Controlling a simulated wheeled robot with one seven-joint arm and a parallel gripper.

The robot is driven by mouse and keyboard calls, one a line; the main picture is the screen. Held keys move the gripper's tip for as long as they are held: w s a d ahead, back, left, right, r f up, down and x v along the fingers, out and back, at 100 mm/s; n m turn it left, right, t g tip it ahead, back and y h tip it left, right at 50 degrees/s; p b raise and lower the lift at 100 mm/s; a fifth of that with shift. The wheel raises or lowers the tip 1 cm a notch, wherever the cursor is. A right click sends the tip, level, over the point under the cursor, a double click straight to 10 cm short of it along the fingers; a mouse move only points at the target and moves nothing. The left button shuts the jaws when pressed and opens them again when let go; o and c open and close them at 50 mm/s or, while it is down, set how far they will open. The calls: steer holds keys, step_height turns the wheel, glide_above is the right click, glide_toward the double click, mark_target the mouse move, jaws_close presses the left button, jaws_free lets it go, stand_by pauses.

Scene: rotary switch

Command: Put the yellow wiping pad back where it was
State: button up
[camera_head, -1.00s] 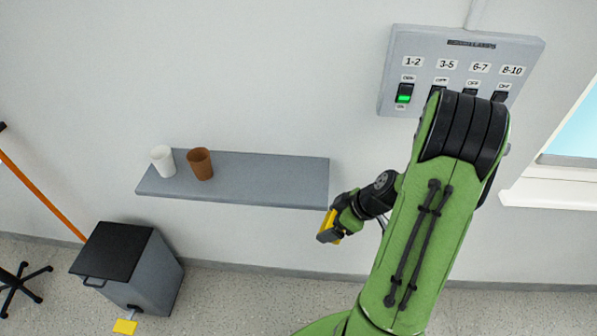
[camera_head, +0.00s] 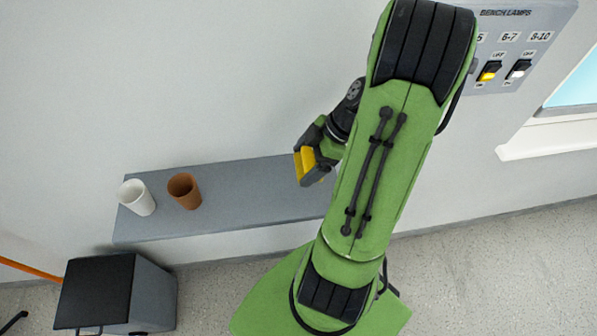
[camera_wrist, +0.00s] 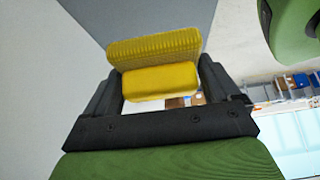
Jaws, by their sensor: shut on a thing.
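The yellow wiping pad (camera_head: 305,163) is held between the fingers of my gripper (camera_head: 311,165), above the right part of the grey shelf (camera_head: 240,207) in the head view. In the wrist view the yellow pad (camera_wrist: 157,66) sits across the fingertips, with a finger on each side of it, and my gripper (camera_wrist: 158,82) is shut on it. The shelf's grey surface shows behind the pad in the wrist view. I cannot tell how far the pad is above the shelf. My arm hides the shelf's right end.
A white cup (camera_head: 137,198) and a brown cup (camera_head: 184,191) stand on the shelf's left part. The shelf between the brown cup and my gripper is clear. A grey bin (camera_head: 115,292) stands on the floor below left. A switch panel (camera_head: 512,50) is on the wall at upper right.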

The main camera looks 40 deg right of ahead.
step_height(320, 180, down, 7)
steer(key=shift+r+b, duration=0.1)
steer(key=shift+b, duration=0.2)
steer(key=shift+f, duration=0.3)
steer(key=shift+s, duration=0.15)
steer(key=o, duration=0.7)
steer(key=shift+o, duration=0.2)
